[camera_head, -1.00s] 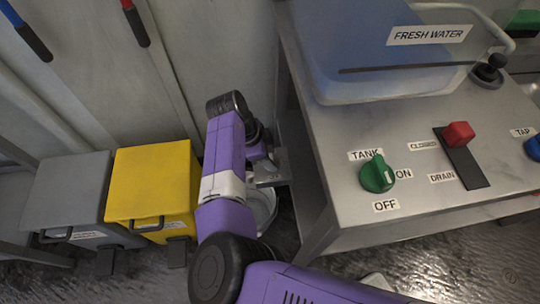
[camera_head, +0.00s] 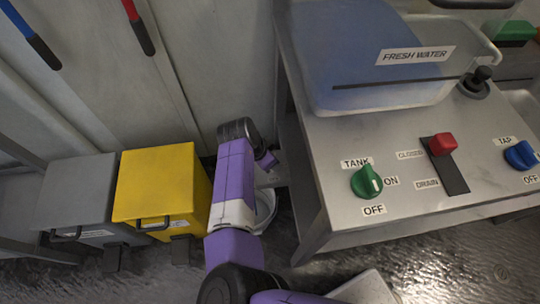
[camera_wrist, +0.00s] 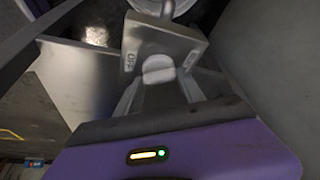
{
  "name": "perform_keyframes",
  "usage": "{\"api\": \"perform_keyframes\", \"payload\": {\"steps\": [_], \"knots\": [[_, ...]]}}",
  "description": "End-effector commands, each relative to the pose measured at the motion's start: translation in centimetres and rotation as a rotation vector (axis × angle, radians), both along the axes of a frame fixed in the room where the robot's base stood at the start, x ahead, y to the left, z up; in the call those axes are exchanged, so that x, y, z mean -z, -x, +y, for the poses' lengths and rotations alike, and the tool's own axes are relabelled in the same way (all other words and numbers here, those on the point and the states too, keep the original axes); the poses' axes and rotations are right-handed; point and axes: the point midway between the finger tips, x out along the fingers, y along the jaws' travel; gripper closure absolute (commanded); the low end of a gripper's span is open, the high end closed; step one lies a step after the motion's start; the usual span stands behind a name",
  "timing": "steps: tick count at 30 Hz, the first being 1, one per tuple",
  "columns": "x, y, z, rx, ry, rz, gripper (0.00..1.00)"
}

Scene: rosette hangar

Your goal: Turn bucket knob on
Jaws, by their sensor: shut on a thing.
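The bucket knob (camera_wrist: 158,68) is a pale rounded knob on a grey metal plate (camera_wrist: 165,38) in the wrist view. One label on the plate reads OFF, on the left; the label on the right is hard to read. My gripper (camera_wrist: 160,80) is shut on the knob, a finger on each side. A pale bucket (camera_wrist: 158,7) shows in part beyond the plate. In the head view the bucket (camera_head: 267,207) stands on the floor beside the bench, partly behind my purple arm. The knob and my fingertips are hidden there.
A metal bench (camera_head: 335,215) to the right carries a green TANK knob (camera_head: 366,182), a red lever (camera_head: 443,144), a blue TAP knob (camera_head: 520,155) and a FRESH WATER tank (camera_head: 350,60). A yellow bin (camera_head: 155,190) and a grey bin (camera_head: 80,195) stand to the left.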

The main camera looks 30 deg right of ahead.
Motion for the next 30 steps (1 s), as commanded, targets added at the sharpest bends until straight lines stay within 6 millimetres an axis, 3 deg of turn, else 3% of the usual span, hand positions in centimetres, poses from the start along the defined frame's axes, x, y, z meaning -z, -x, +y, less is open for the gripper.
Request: {"api": "perform_keyframes", "payload": {"steps": [30], "knots": [[-0.13, 0.49, -0.47, -0.902, 0.001, 0.002, 0.95]]}}
